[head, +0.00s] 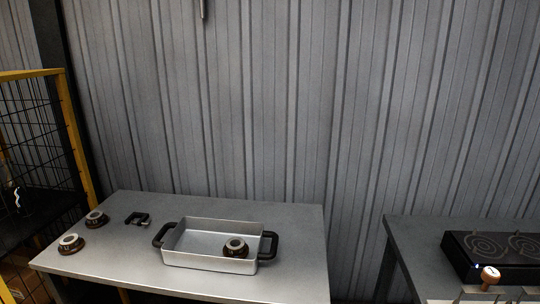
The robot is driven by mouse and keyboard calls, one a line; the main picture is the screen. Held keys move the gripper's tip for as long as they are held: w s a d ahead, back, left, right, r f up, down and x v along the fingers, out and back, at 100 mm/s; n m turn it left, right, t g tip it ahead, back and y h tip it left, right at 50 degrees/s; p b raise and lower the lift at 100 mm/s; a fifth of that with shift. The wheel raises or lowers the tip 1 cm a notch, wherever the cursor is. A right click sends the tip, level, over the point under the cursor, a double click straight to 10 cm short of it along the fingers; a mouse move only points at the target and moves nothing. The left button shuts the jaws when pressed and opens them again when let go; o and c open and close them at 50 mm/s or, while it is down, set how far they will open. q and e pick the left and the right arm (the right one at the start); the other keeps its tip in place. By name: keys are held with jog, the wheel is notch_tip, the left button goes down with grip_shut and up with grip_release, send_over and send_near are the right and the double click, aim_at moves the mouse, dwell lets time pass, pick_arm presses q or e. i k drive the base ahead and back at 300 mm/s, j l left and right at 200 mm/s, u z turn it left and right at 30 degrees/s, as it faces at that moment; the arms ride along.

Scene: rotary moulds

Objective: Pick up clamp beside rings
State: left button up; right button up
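A small black clamp (137,219) lies on the grey metal table (95,272), near its back left. Two dark rings with pale tops sit to its left: one ring (97,218) close beside it, another ring (70,243) nearer the table's left edge. A third similar ring (235,248) sits inside the metal tray (190,258), toward its right end. The clamp is apart from the rings and from the tray. Neither of my grippers is in the head view.
The tray has black handles at both ends and stands just right of the clamp. A second table (415,262) at the right, across a gap, holds a black unit (495,255) with coiled rings on top. A yellow-framed mesh fence (75,140) borders the left. Corrugated wall stands behind.

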aim_at(143, 217)
jog(key=u, duration=1.05)
